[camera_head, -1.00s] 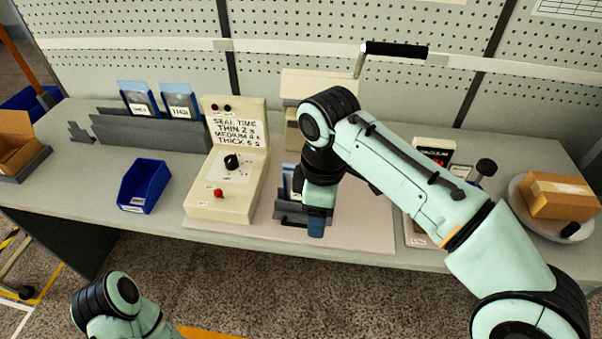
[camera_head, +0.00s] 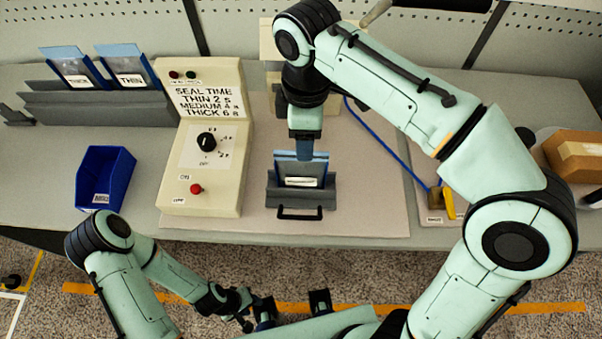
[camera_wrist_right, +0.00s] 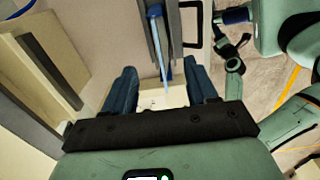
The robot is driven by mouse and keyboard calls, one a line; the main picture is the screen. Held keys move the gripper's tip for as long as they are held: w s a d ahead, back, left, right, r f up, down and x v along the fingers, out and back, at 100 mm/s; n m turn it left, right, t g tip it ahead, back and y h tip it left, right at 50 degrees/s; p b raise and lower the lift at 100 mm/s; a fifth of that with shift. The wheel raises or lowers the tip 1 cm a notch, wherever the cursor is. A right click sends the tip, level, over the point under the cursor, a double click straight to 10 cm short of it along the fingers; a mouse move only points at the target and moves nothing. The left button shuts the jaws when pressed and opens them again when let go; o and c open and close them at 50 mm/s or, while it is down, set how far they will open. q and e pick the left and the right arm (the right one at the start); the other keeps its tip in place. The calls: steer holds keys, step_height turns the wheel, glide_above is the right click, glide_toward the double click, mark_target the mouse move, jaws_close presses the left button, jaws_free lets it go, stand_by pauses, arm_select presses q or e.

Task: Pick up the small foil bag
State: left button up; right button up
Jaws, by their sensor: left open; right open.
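A small foil bag (camera_head: 299,168) with a blue top edge and a white label stands upright in a dark grey holder (camera_head: 300,197) on the bench mat. My right gripper (camera_head: 304,150) points down just over and behind the bag's top in the head view. In the right wrist view my right gripper (camera_wrist_right: 161,88) is open, its two blue fingers apart. The thin blue edge of the bag (camera_wrist_right: 160,45) runs toward the space between them; I cannot tell whether they touch it. My left gripper (camera_head: 292,306) is open and empty in front of the bench, low in the head view.
A cream control box (camera_head: 205,135) with a dial stands left of the holder. Two bags labelled THICK (camera_head: 75,70) and THIN (camera_head: 126,68) stand in a grey rack. A blue bin (camera_head: 105,178) sits left. A cardboard box (camera_head: 575,155) is at the right. The mat's front is clear.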

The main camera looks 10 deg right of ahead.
mark_target(301, 172)
step_height(301, 172, down, 2)
steer(key=shift+w+f, duration=0.1)
steer(key=shift+f, duration=0.15)
steer(key=f, duration=0.1)
steer(key=f+b, duration=0.1)
steer(key=f, duration=0.1)
steer(key=d+f, duration=0.1)
steer(key=shift+s+d+f+b, duration=0.1)
steer(key=shift+s+f+b, duration=0.05)
steer(key=shift+s+b, duration=0.2)
steer(key=shift+f, duration=0.3)
steer(key=shift+w, duration=0.1)
steer(key=shift+c, duration=0.3)
jaws_close()
